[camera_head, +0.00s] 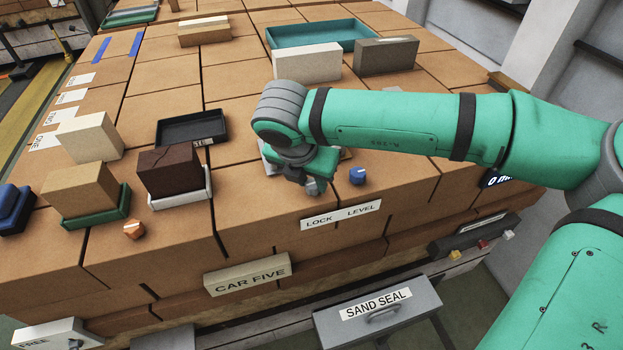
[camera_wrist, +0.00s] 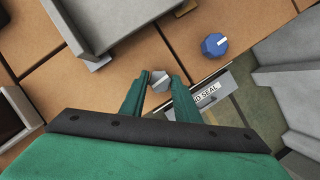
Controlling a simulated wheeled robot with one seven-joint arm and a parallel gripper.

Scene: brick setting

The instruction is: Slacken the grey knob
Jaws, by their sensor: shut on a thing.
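The grey knob (camera_wrist: 160,80) sits between my gripper's fingertips in the wrist view, near the front edge of the brick-coloured top. My gripper (camera_wrist: 158,82) is shut on it, one green finger on each side. In the head view the grey knob (camera_head: 315,187) shows just under my gripper (camera_head: 308,178), above the LOCK word of a white label (camera_head: 340,215). A white pointer line shows on the knob's face. A blue knob (camera_head: 357,175) stands to the right, above the LEVEL word, apart from my gripper. It also shows in the wrist view (camera_wrist: 214,45).
An orange knob (camera_head: 133,229) stands at the left front. A dark brick (camera_head: 168,170), a tan brick (camera_head: 78,188) and a black tray (camera_head: 192,129) lie to the left. A teal tray (camera_head: 320,33) and pale blocks stand behind. A SAND SEAL box (camera_head: 378,315) is below the front edge.

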